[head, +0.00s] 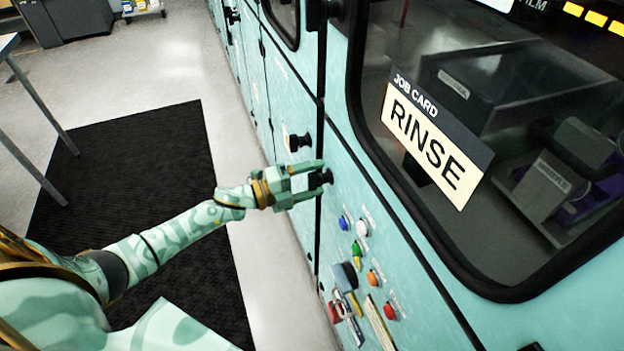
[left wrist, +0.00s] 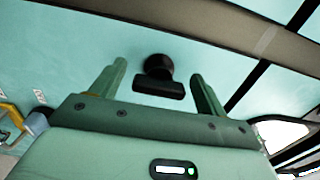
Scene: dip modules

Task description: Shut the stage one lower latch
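A black latch (head: 323,177) with a short handle sits on the pale teal machine front, partly hidden by my left gripper in the head view. In the left wrist view the latch (left wrist: 158,86) shows as a round base with a flat bar handle. My left gripper (head: 316,178) is open, with one finger on each side of the handle. In the left wrist view (left wrist: 158,74) gaps show between handle and both fingers. Whether this is the stage one lower latch cannot be read. My right gripper is not in view.
Another black latch (head: 298,142) is on the panel farther along. Coloured buttons (head: 362,228) and a dark lever (head: 345,277) are below the gripper. A window with a RINSE job card (head: 432,135) is at right. A black mat (head: 150,220) lies on the floor.

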